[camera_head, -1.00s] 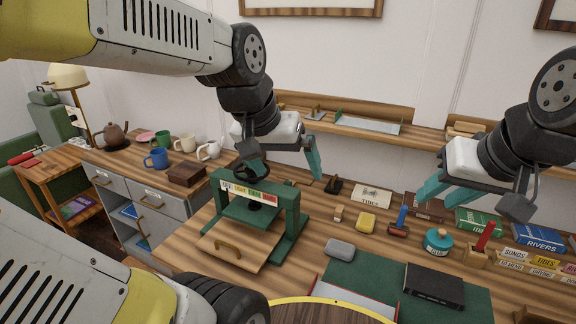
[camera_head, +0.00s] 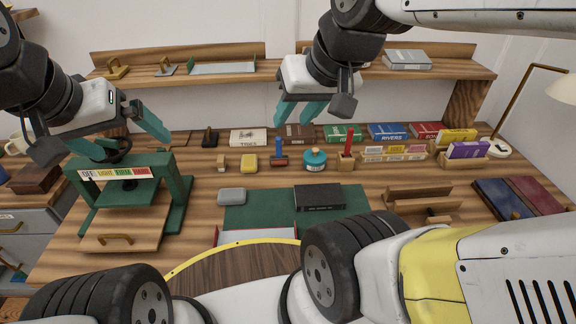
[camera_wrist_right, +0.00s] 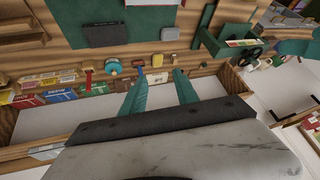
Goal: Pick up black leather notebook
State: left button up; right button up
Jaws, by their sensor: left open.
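The black leather notebook (camera_head: 318,198) lies flat and shut on the green mat (camera_head: 262,214) in the head view. It also shows in the right wrist view (camera_wrist_right: 106,34), on the mat near its edge. My right gripper (camera_head: 293,118) is open and empty, above the back of the desk, behind the notebook and apart from it. Its two teal fingers are spread in the right wrist view (camera_wrist_right: 158,72). My left gripper (camera_head: 142,138) is open, above the green press at the left, far from the notebook. One of its fingers is partly hidden.
A grey tin (camera_head: 232,195) lies left of the notebook. A green press (camera_head: 130,195) fills the left. A wooden rack (camera_head: 420,200) stands right. A shelf (camera_head: 290,72) runs behind.

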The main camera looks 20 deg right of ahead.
aim_at(325, 196)
jog(key=j+z, duration=0.1)
jog(key=z, duration=0.25)
jog(key=j+z, duration=0.1)
jog(key=z, duration=0.3)
